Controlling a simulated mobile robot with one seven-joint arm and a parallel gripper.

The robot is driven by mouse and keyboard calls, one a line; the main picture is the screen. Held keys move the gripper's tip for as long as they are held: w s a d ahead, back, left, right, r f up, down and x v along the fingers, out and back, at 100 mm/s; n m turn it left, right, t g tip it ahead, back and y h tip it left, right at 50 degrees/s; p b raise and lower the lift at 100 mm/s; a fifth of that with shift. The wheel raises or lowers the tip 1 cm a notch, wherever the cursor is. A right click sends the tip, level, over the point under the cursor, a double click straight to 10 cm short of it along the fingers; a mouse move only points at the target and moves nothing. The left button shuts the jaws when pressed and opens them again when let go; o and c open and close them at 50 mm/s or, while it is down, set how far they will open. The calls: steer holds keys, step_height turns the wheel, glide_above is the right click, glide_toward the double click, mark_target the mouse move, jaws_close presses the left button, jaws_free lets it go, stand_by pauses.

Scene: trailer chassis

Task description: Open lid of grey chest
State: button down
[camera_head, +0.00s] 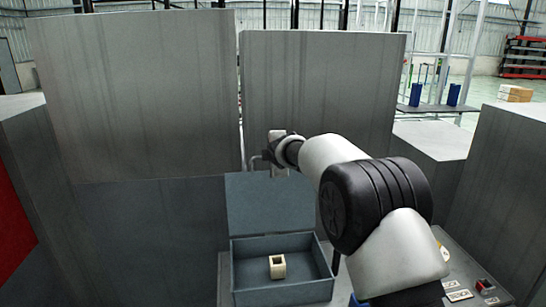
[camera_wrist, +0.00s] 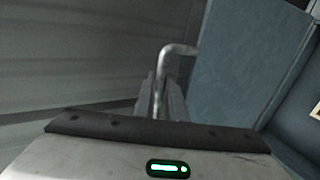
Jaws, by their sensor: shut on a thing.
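The grey chest (camera_head: 240,270) stands low in the middle of the head view, open at the top. Its blue-grey lid (camera_head: 268,205) stands up at the back, roughly upright. The lid also fills the right part of the wrist view (camera_wrist: 245,60). My gripper (camera_head: 268,162) is at the lid's upper edge. In the wrist view my gripper's fingers (camera_wrist: 162,98) are shut on a bent metal handle (camera_wrist: 178,50) beside the lid.
A small beige hollow block (camera_head: 277,267) lies inside the chest. Tall grey panels (camera_head: 130,95) stand close behind the lid. A grey surface with small items (camera_head: 485,286) lies at the lower right. A red panel (camera_head: 14,220) is at the left edge.

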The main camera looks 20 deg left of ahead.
steer(key=shift+w+a, duration=0.1)
steer(key=shift+w, duration=0.1)
steer(key=c, duration=1.8)
jaws_free()
steer(key=shift+s, duration=0.1)
steer(key=b+v, duration=0.4)
steer(key=v, duration=1.3)
steer(key=shift+s, duration=0.15)
